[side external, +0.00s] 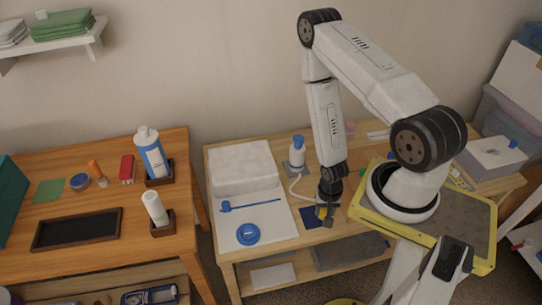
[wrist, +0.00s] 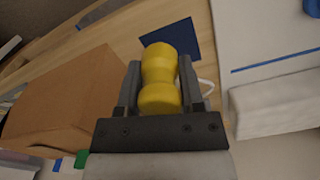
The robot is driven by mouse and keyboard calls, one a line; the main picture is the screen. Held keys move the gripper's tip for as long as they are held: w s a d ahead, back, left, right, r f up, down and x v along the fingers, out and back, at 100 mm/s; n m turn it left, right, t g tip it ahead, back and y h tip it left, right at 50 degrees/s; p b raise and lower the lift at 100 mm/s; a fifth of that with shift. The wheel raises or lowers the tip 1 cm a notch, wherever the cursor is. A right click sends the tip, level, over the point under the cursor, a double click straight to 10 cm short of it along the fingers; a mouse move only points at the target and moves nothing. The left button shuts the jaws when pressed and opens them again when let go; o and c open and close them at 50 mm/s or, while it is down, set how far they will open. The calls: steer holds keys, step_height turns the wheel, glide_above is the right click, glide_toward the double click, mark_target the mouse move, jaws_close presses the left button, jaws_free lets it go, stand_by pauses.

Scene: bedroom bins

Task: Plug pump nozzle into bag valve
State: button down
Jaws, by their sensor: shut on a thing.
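My gripper (side external: 323,212) is shut on a yellow, waisted nozzle (wrist: 160,75), which sits between its two fingers in the wrist view. It is above or near a dark blue square mat (side external: 309,222), also in the wrist view (wrist: 182,40). A white hose (side external: 294,186) runs from a white pump bottle with a blue top (side external: 297,153) towards my gripper. Left of my gripper lies a white bag (side external: 276,220) with a puffy back part. A round blue valve (side external: 248,234) sits on its flat front part, apart from the nozzle. The nozzle's tip is hard to make out.
A blue strip (side external: 250,206) lies across the bag. A brown box (wrist: 65,105) stands at the left in the wrist view. A separate desk (side external: 105,225) at the left holds bottles and a black tray (side external: 77,229). Bare wood shows around the mat.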

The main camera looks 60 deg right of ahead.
steer(key=w+a+f+n, duration=0.1)
steer(key=w+a+n, duration=0.15)
steer(key=w, duration=0.35)
steer(key=w+a+n, duration=0.2)
steer(key=w+n, duration=0.2)
steer(key=w, duration=0.1)
steer(key=n, duration=0.5)
glide_toward(248, 233)
steer(key=shift+s+d, duration=0.3)
steer(key=shift+d, duration=0.15)
steer(key=shift+w+a+n, duration=0.3)
steer(key=shift+a+n, duration=0.05)
steer(key=shift+a, duration=0.15)
steer(key=shift+f, duration=0.15)
steer(key=shift+f, duration=2.55)
steer(key=shift+f, duration=0.75)
steer(key=shift+c, duration=0.7)
jaws_free()
